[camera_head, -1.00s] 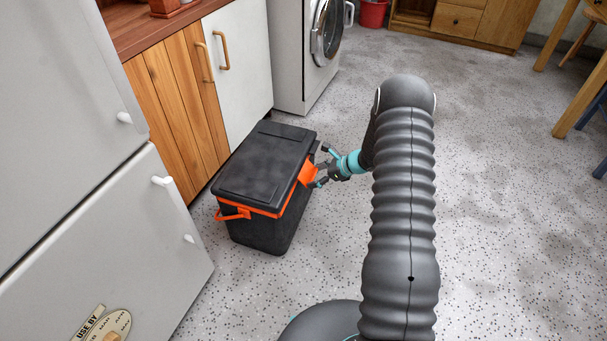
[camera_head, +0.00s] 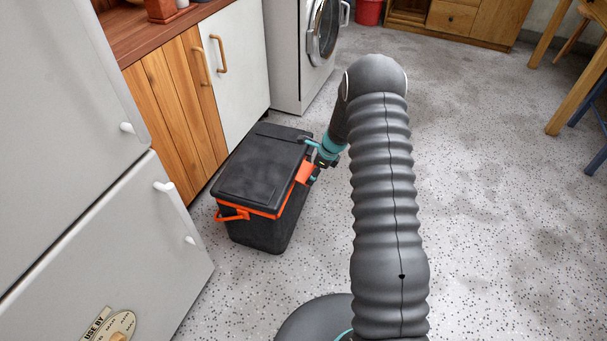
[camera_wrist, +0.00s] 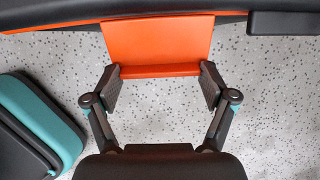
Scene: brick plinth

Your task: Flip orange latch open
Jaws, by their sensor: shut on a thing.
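The cooler (camera_head: 262,174) is a black box with a black lid and an orange rim, standing on the floor by the cabinets. Its orange latch (camera_head: 304,172) is on the right side, at the lid's edge. In the wrist view the latch (camera_wrist: 158,42) is a broad orange flap with a lip along its lower edge. My gripper (camera_wrist: 160,84) has one finger at each end of that lip and is shut on it. In the head view my gripper (camera_head: 315,160) is at the latch, partly hidden by my arm.
An orange handle (camera_head: 233,215) sticks out at the cooler's near end. A fridge (camera_head: 90,190) stands at the left, with wooden and white cabinets (camera_head: 238,75) and a washing machine (camera_head: 300,50) behind. The speckled floor (camera_head: 480,200) at the right is clear.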

